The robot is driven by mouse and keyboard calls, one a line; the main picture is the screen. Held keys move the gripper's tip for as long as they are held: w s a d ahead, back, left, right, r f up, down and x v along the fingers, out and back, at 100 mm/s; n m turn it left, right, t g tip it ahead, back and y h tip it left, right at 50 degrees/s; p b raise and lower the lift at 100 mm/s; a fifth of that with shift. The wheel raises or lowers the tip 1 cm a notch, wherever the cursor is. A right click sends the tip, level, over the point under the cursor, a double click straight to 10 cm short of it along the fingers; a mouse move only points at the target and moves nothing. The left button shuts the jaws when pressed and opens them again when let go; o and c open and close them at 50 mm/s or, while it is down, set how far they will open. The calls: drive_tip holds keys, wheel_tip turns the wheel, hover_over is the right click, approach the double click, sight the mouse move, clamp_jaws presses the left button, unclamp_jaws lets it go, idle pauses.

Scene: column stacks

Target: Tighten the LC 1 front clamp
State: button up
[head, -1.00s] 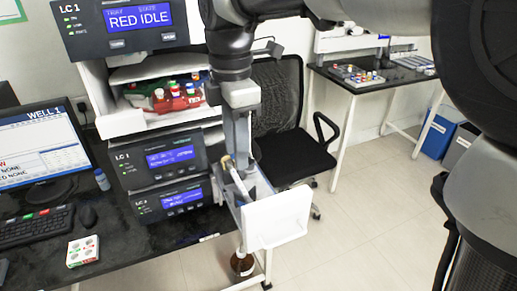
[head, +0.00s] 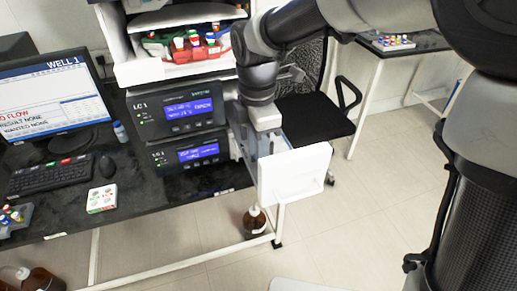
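The LC 1 module (head: 178,108), with a blue lit display, stands in the instrument stack on the black bench. A tray with a white front panel (head: 292,172) sticks out from the right side of the stack. My gripper (head: 266,143) points down into this tray, its palm just above the panel's top edge. Its fingertips are mostly hidden by the panel and the tray, so I cannot tell whether it is open or shut. The front clamp cannot be made out; the inside of the tray is largely hidden.
A second module (head: 188,152) sits below LC 1. A monitor (head: 52,95), keyboard (head: 50,177) and white box (head: 102,198) are at left. A black chair (head: 315,135) stands behind my arm. A brown bottle (head: 255,220) is under the tray.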

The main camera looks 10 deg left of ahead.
clamp_jaws()
drive_tip(key=shift+r, duration=0.1)
